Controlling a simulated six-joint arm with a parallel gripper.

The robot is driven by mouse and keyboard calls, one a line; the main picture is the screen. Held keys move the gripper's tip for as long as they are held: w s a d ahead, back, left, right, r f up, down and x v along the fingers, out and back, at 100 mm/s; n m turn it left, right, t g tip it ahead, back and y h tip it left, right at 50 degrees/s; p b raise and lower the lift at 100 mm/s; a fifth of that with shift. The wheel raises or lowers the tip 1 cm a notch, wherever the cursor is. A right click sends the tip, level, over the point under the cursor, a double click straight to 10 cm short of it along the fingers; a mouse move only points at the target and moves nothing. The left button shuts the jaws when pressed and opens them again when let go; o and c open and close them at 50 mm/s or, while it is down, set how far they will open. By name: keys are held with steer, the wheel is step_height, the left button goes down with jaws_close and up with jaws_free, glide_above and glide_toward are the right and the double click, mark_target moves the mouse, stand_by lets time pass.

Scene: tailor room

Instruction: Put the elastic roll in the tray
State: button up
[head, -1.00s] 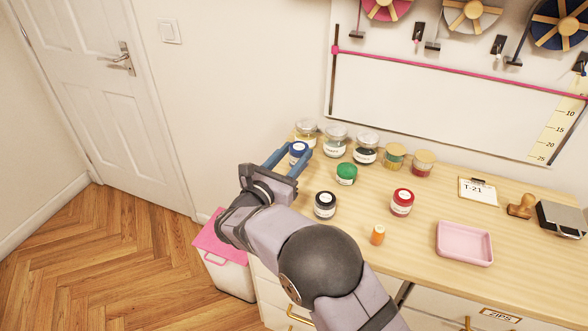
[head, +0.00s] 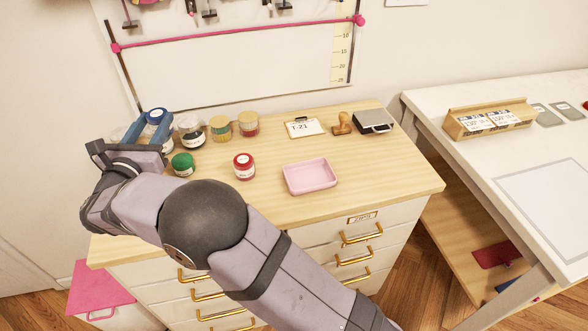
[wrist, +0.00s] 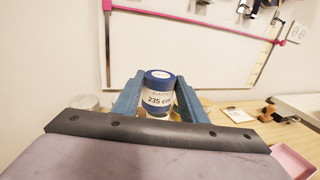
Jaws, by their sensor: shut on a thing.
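The elastic roll (head: 157,117), blue-topped with a white label, is between the blue fingers of my gripper (head: 150,127) at the left of the desk. In the wrist view, the elastic roll (wrist: 159,93) is upright, its label reads "235 cm", and both fingers of my gripper (wrist: 159,98) close on its sides. It appears raised above the desk top. The pink tray (head: 310,179) lies empty on the desk, to the right of my gripper; its edge shows at lower right in the wrist view (wrist: 291,163).
A green-lidded roll (head: 183,164) and a red-lidded roll (head: 244,166) stand between my gripper and the tray. Several jars (head: 221,129) line the back. A clipboard (head: 304,127), stamp (head: 342,123) and ink pad (head: 374,121) lie behind the tray. My arm hides part of the desk front.

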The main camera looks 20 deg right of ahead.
steer(key=w+d+r+m+g+h, duration=0.1)
steer(key=w+d+r+h, duration=0.1)
steer(key=d, duration=0.5)
steer(key=w+d+r+m+h, duration=0.1)
steer(key=d+h, duration=0.1)
steer(key=d, duration=0.4)
steer(key=m+g+h+p, duration=0.2)
steer(key=m+g+h, duration=0.3)
steer(key=g, duration=0.1)
glide_above(314, 182)
step_height(314, 182, down, 6)
steer(key=shift+w+f, duration=0.1)
steer(key=shift+f, duration=5)
steer(key=shift+f, duration=0.1)
steer(key=o, duration=1)
